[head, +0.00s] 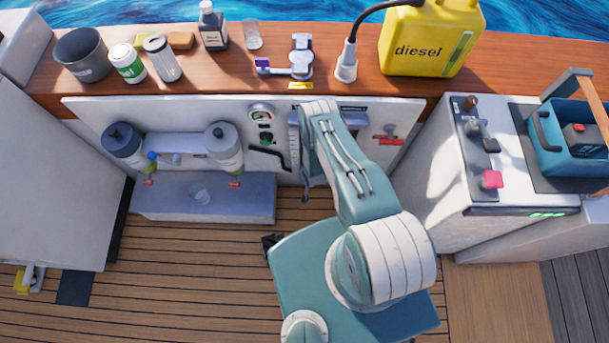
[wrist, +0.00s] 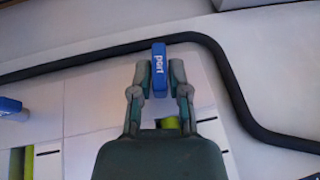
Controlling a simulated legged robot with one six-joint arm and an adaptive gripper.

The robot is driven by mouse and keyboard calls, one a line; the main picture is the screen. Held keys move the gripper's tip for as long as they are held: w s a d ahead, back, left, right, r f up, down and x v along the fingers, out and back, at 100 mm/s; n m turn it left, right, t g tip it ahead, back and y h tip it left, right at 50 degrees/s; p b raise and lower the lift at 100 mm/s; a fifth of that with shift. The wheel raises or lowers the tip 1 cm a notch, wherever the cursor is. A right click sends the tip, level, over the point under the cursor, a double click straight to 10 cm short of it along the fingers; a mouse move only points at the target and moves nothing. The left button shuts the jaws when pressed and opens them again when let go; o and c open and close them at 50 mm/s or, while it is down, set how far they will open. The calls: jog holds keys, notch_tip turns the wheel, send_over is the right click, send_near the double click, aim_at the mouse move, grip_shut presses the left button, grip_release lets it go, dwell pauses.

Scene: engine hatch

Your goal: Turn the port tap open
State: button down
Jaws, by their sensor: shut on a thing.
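The port tap's blue handle (wrist: 159,58), marked "PORT" in white, stands upright between the fingers of my gripper (wrist: 158,76) in the wrist view. The two fingers are shut on it from both sides. Its upper end sticks out past the fingertips. The tap's body is hidden behind my gripper. In the head view my arm reaches to the white wall panel (head: 385,112) and hides my fingertips and the port tap.
A black hose (wrist: 219,62) bends close above and right of the handle. Another blue part (wrist: 10,108) shows at the left edge. Two filters (head: 222,148) (head: 123,146) hang left of my arm, above a grey box (head: 250,198). A red handle (head: 389,138) is to the right.

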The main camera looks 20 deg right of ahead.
jog(key=shift+a+g+h, duration=0.1)
jog(key=shift+g+h, duration=0.2)
jog(key=shift+h, duration=0.8)
jog(key=c, duration=0.6)
grip_release()
jog(key=v, duration=1.2)
jog(key=shift+w, duration=0.15)
